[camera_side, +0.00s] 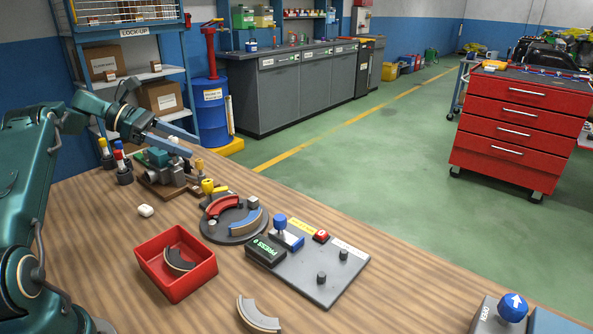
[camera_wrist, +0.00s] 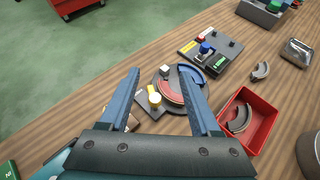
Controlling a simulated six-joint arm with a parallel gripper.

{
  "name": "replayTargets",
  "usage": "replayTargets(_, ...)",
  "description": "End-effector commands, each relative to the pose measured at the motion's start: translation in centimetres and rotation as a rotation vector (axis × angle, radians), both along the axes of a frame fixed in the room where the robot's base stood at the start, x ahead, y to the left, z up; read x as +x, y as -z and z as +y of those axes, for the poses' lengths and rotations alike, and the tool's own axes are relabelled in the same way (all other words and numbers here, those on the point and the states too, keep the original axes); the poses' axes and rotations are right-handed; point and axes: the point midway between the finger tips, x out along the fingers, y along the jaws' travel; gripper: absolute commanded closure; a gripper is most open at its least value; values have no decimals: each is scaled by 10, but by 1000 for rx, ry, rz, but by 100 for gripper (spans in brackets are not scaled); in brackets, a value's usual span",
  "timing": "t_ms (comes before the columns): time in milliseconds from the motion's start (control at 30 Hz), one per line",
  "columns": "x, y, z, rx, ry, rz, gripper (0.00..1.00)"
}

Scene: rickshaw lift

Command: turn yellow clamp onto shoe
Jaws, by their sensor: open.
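The yellow clamp (camera_side: 208,186) stands at the back-left edge of the round dark plate (camera_side: 206,231). It also shows in the wrist view (camera_wrist: 154,97), between my fingers in the picture, beside the red curved shoe. The red shoe (camera_side: 223,206) and a blue shoe (camera_side: 246,222) lie on the round plate; the wrist view shows the red shoe (camera_wrist: 169,91) and the blue shoe (camera_wrist: 190,78) too. My gripper (camera_side: 180,140) is open and empty, raised above the table at the back left. Its two long fingers (camera_wrist: 160,74) are spread apart in the wrist view. Whether the clamp touches a shoe, I cannot tell.
A red bin (camera_side: 203,279) holds a dark curved shoe. Another curved piece (camera_side: 259,314) lies at the front. A grey panel (camera_side: 325,290) with a blue knob and red button adjoins the plate. A green-grey machine (camera_side: 165,170) stands behind the plate.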

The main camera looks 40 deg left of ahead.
Motion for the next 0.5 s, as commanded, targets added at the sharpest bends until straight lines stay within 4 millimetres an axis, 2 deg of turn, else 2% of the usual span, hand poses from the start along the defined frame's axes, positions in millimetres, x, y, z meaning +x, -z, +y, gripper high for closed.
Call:
replayTargets(100,5,10,-17,159,100,36,36)
replayTargets(267,6,24,-36,422,272,76,36)
replayTargets(400,5,31,-47,734,493,92,36)
replayTargets(500,4,28,-48,997,689,84,36)
